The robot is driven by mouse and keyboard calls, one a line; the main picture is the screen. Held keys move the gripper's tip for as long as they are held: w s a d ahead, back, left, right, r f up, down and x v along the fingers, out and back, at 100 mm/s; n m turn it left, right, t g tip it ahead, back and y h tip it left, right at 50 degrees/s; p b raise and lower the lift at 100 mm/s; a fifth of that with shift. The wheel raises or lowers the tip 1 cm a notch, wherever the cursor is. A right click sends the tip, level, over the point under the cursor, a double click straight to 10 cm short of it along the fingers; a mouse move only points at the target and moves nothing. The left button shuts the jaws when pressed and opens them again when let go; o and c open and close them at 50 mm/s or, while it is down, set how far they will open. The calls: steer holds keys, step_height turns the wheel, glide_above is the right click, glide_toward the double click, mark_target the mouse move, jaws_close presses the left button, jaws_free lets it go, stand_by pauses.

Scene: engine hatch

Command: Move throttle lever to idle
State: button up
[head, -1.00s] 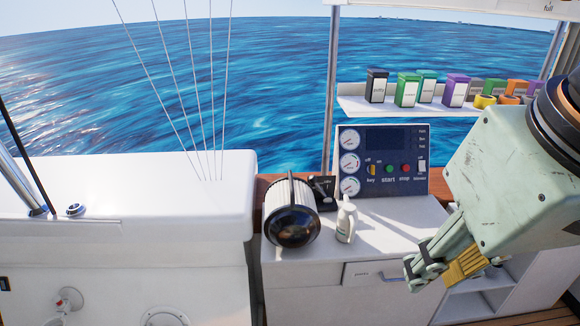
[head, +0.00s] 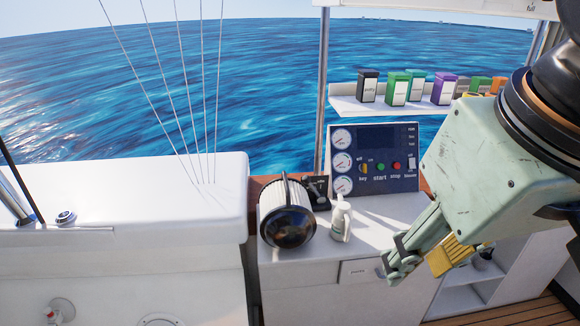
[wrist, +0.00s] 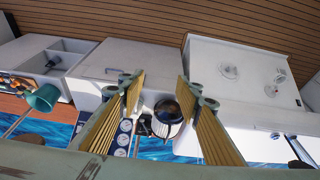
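A small black unit (head: 317,190) with pale markings stands between the round lantern-like object and the instrument panel; it may be the throttle, but I cannot make out its lever or setting.
The lantern-like object (head: 286,212) and a white bottle (head: 341,219) stand on the counter in front of the black unit. The instrument panel (head: 375,160) has gauges, a key and start and stop buttons. A shelf (head: 345,106) holds several coloured boxes. The counter (head: 385,228) is clear right of the bottle.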

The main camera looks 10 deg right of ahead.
steer(key=w+r+n+g+p, duration=0.1)
steer(key=w+r+n, duration=0.15)
steer(key=w, duration=0.65)
steer(key=w+r+n, duration=0.2)
steer(key=w+r, duration=0.2)
steer(key=w, duration=0.5)
steer(key=n+g+h+p, duration=0.3)
steer(key=n+h+p, duration=0.2)
steer(key=n, duration=1)
glide_above(310, 184)
steer(key=a, duration=0.5)
step_height(310, 184, down, 29)
steer(key=shift+w+a+f, duration=0.1)
steer(key=shift+w+f, duration=0.4)
steer(key=shift+w, duration=0.2)
steer(key=shift+f, duration=0.15)
steer(key=shift+s+b+x, duration=0.15)
steer(key=shift+b+x, duration=0.25)
steer(key=shift+x, duration=3)
steer(key=shift+s+b+x, duration=0.15)
steer(key=shift+b+x, duration=0.2)
steer(key=shift+x, duration=3.1)
